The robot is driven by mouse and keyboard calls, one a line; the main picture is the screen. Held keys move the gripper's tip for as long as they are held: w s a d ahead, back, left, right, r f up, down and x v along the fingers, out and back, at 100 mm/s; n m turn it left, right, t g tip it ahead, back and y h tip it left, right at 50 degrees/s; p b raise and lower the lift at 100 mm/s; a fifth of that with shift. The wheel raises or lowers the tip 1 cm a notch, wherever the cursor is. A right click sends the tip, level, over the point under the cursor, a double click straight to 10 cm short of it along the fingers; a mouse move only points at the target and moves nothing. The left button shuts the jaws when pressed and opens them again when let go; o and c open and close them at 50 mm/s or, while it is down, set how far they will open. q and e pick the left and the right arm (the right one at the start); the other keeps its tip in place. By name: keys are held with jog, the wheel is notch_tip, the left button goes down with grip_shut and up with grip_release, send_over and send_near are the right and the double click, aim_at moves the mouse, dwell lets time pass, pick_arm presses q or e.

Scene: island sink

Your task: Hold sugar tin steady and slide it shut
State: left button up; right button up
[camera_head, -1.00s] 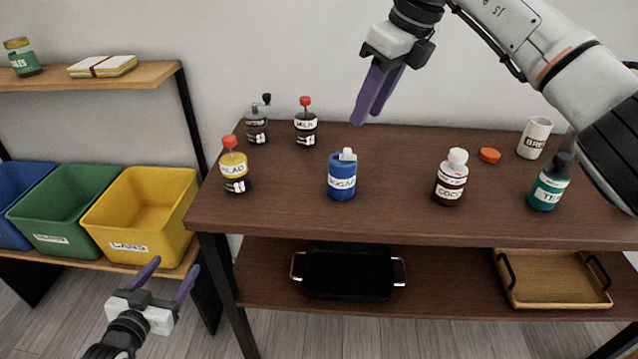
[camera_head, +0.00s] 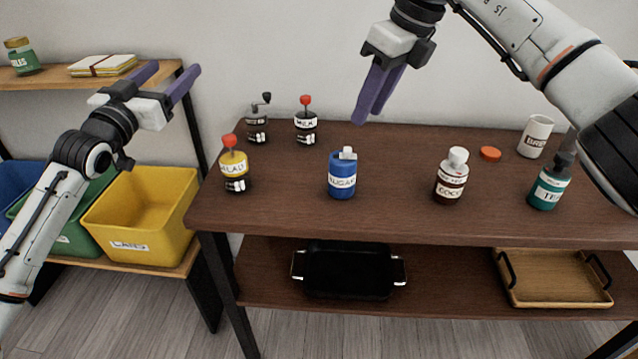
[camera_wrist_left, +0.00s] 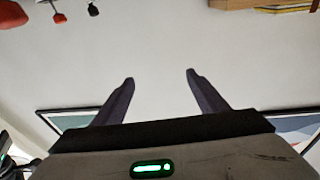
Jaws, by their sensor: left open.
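The blue sugar tin (camera_head: 342,178) stands upright near the front of the dark table, left of its middle. A small white piece (camera_head: 347,153) sits on its top; I cannot tell whether the tin is open or shut. My left gripper (camera_head: 172,76) is open and empty, raised at the left beside the wall shelf and well away from the tin. In the left wrist view its two fingers (camera_wrist_left: 160,78) stand wide apart with nothing between them. My right gripper (camera_head: 370,116) hangs above the table behind the tin, empty. Its fingers look close together, seen at an angle.
A teal bottle (camera_head: 549,183), mug (camera_head: 535,136) and red lid (camera_head: 490,153) are at right.

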pick_arm(q)
jog(key=s+d+f+m+g+h, duration=0.1)
jog(key=s+d+f+g, duration=0.1)
jog(key=d+f, duration=0.5)
jog(key=s+d+f+m+g+h, duration=0.1)
jog(key=s+d+f+g, duration=0.1)
jog(key=d, duration=1)
jog(key=m+g+h, duration=0.1)
jog(key=g, duration=0.2)
send_near(343, 175)
jog(key=w+f, duration=0.2)
jog(key=w, duration=0.1)
jog(key=shift+w+a, duration=0.1)
jog(key=shift+a, duration=0.05)
jog(key=x, duration=1)
jog(key=shift+f, duration=0.1)
jog(key=c, duration=1.2)
jog(key=shift+c, duration=0.2)
